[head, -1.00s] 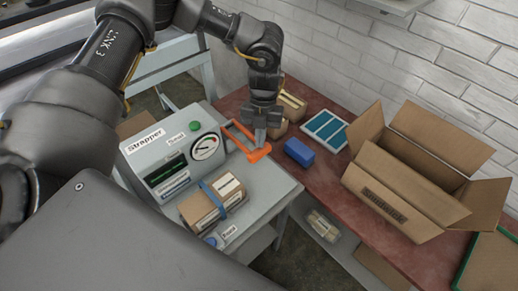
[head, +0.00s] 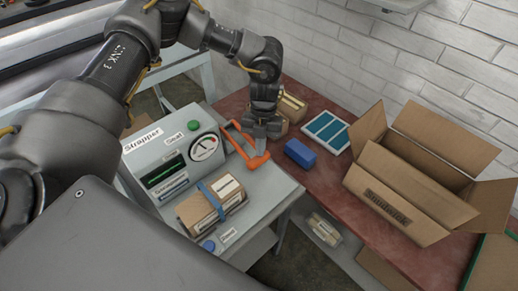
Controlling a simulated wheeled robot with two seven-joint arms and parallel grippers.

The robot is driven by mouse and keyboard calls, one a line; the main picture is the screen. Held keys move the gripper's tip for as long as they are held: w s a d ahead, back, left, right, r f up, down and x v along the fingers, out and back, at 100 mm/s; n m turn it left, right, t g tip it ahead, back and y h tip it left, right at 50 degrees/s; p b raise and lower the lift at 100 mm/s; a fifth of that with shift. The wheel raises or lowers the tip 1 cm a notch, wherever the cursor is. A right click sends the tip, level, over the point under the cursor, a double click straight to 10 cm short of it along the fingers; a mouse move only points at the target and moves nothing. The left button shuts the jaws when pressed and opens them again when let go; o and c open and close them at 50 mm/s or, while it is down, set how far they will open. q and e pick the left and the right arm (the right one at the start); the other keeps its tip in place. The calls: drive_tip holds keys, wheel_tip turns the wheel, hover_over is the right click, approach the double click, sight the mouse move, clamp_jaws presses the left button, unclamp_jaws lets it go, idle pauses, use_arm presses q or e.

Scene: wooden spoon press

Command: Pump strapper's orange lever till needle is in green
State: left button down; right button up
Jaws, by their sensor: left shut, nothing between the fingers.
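The grey strapper (head: 150,150) stands on a grey table at the left of the head view. Its round gauge (head: 203,147) has a white face with a red part and a dark needle. The exact reading is too small to tell. The orange lever (head: 237,148) is a U-shaped frame beside the gauge, its crossbar end low and towards the front. My left gripper (head: 261,152) is shut and empty, pointing down with its fingertips at the lever's crossbar end. They seem to touch it from above. My right gripper is not in view.
A strapped carton (head: 212,203) lies on the strapper's table in front of the gauge. On the red bench are a blue box (head: 298,153), a blue-and-white tray (head: 326,131) and a large open carton (head: 405,190). Small cartons (head: 292,107) stand behind my gripper.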

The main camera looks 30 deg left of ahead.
use_arm(q)
drive_tip(key=w, duration=0.1)
drive_tip(key=w+r, duration=0.1)
drive_tip(key=shift+w+a, duration=0.3)
drive_tip(key=shift+a, duration=0.1)
drive_tip(key=b+v, duration=0.1)
drive_tip(key=v, duration=0.9)
drive_tip(key=shift+w+r+b, duration=0.2)
drive_tip(key=shift+r+b, duration=0.1)
drive_tip(key=shift+r, duration=0.05)
drive_tip(key=shift+f, duration=0.1)
